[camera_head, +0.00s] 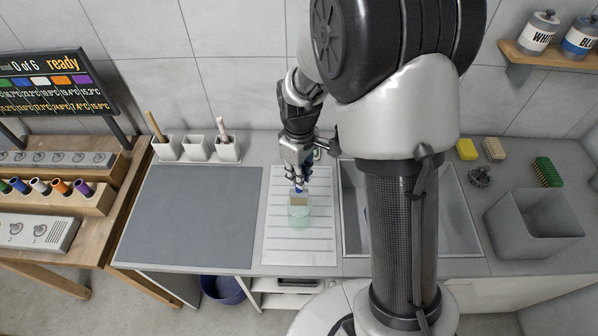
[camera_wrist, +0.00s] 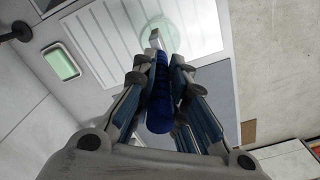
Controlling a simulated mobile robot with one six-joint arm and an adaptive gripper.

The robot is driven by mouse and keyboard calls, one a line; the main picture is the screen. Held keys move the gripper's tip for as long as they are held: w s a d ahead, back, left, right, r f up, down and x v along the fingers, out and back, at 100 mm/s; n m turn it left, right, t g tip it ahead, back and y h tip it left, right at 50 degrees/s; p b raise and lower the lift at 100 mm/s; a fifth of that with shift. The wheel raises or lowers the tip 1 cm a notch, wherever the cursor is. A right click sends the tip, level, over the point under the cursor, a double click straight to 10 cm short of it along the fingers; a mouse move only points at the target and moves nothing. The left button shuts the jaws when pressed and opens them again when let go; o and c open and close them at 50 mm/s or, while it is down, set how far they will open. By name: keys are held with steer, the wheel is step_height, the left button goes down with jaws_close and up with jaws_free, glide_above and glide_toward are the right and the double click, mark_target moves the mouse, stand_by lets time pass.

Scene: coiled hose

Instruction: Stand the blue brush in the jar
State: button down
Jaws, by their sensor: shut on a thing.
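The blue brush (camera_wrist: 160,95) is in my gripper (camera_head: 298,183). In the wrist view its blue handle lies between the two fingers (camera_wrist: 165,75), and its pale end points away from the wrist. In the head view a bit of blue shows below the fingertips, with a tan part under it. The jar (camera_head: 300,216) is clear, greenish glass and stands on the white ribbed drainboard, directly below my gripper. Its round outline also shows in the wrist view (camera_wrist: 188,33) beyond the brush's end. The tan part overlaps the jar's mouth; I cannot tell how deep it sits.
The sink (camera_head: 351,215) is right of the drainboard (camera_head: 275,245), partly behind my arm. A clear grey mat (camera_head: 190,215) lies to the left. White cups (camera_head: 197,149), some holding brushes, stand at the back left. A grey bin (camera_head: 530,225) and sponges (camera_head: 467,149) are at the right.

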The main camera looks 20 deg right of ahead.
steer(key=shift+f+b, duration=2.3)
steer(key=shift+f, duration=1.05)
steer(key=c, duration=1.5)
jaws_free()
steer(key=shift+c, duration=0.2)
step_height(320, 180, up, 12)
steer(key=shift+r, duration=0.1)
steer(key=shift+s, duration=0.1)
steer(key=s+r+m+t+b, duration=0.1)
steer(key=s+m+t+b, duration=0.3)
steer(key=s, duration=1.7)
steer(key=m+b, duration=0.3)
steer(key=b, duration=0.1)
steer(key=shift+r+m+t+b, duration=0.3)
steer(key=shift+r+b, duration=0.05)
